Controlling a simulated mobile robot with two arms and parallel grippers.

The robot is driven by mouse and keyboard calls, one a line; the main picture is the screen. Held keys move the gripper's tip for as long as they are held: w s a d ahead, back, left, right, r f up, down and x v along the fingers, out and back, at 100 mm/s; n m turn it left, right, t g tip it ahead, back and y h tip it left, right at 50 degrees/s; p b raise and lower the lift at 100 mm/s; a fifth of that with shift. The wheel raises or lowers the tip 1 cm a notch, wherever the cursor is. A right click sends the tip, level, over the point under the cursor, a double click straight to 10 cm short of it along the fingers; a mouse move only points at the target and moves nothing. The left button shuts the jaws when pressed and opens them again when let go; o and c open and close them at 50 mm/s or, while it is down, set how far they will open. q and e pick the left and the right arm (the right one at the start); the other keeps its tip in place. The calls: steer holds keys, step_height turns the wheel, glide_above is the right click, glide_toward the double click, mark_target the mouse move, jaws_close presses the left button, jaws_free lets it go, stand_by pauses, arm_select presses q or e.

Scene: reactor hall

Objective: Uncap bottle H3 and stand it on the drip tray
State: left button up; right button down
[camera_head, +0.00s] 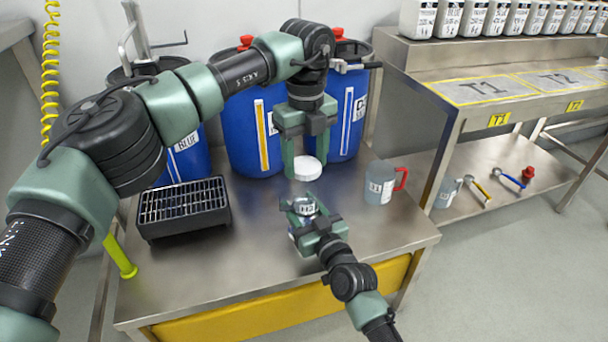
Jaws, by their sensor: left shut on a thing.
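My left gripper (304,152) points down over the steel bench and is shut on a white round cap (305,169). The cap is just behind and above bottle H3 (306,209), apart from it. The bottle's top shows no cap. My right gripper (311,219) comes from the front and is closed around the bottle, hiding most of its body; whether its base touches the bench is hidden. The drip tray (184,236), black with a metal grille, sits on the bench at the left, clear of both grippers and with nothing on its grille.
A grey jug (379,185) with a red handle stands at the right of the bench (226,274). Blue drums (253,120) stand along the back. White bottles (447,20) line the right shelf. Tools and another jug (447,193) lie low right. Bench front is free.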

arm_select(q)
steer(key=s+a+f+m, duration=0.2)
steer(key=a+f+m, duration=0.1)
steer(key=a+f, duration=0.4)
steer(key=m, duration=0.2)
glide_above(247, 250)
step_height(247, 250, down, 3)
step_height(247, 250, down, 4)
steer(key=shift+f, duration=2.8)
steer(key=shift+f, duration=0.15)
steer(key=o, duration=1.5)
steer(key=shift+o, duration=0.2)
